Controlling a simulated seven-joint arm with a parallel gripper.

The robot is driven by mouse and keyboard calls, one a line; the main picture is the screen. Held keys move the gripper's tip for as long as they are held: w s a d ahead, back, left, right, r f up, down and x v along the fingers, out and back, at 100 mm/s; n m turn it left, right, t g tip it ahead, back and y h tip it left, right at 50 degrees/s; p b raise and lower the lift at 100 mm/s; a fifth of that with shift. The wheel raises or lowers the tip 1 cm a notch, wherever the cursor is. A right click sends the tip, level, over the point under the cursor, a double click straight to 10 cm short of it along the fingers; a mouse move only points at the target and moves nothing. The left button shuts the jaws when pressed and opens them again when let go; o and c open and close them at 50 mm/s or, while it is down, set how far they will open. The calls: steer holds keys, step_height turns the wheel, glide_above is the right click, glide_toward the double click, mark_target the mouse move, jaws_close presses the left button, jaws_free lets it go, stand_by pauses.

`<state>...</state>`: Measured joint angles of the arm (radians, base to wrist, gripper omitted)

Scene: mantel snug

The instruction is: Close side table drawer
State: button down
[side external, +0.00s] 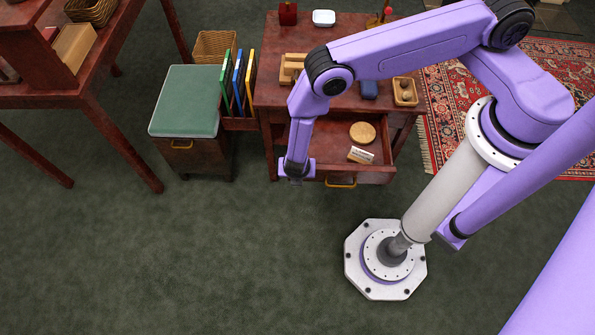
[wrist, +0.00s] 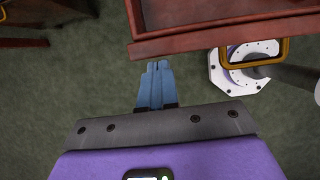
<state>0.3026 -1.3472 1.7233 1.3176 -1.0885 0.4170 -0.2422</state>
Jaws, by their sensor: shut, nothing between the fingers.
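The side table (side external: 268,90) is reddish-brown wood, and its drawer (side external: 376,176) is pulled open toward the front. In the side external view the drawer holds a round tan disc (side external: 362,132) and a small labelled block (side external: 360,155). A brass handle (side external: 341,183) is on the drawer front; it also shows in the wrist view (wrist: 284,50). My gripper (side external: 296,180) is at the drawer's left front corner, pointing down. In the wrist view its blue fingers (wrist: 156,72) are together and empty, just outside the drawer front's edge (wrist: 200,40). Whether they touch it I cannot tell.
A green-topped cabinet (side external: 186,100) and a rack of upright books (side external: 238,85) stand left of the table. Wooden items and a tray (side external: 405,101) are on the tabletop. My base stands on the carpet in front. Open carpet (side external: 200,250) lies at front left.

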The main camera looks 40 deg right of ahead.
steer(key=shift+w+d, duration=0.1)
steer(key=w+d, duration=1.3)
steer(key=shift+s, duration=0.1)
steer(key=s+a+r, duration=0.5)
steer(key=r, duration=0.4)
steer(key=s+d, duration=0.6)
steer(key=s, duration=0.2)
steer(key=x, duration=0.3)
steer(key=w+d+x, duration=0.1)
steer(key=x, duration=0.3)
steer(key=d+r+x, duration=0.1)
steer(key=x, duration=0.3)
steer(key=shift+w, duration=0.2)
steer(key=shift+w+d, duration=0.35)
steer(key=shift+d, duration=0.05)
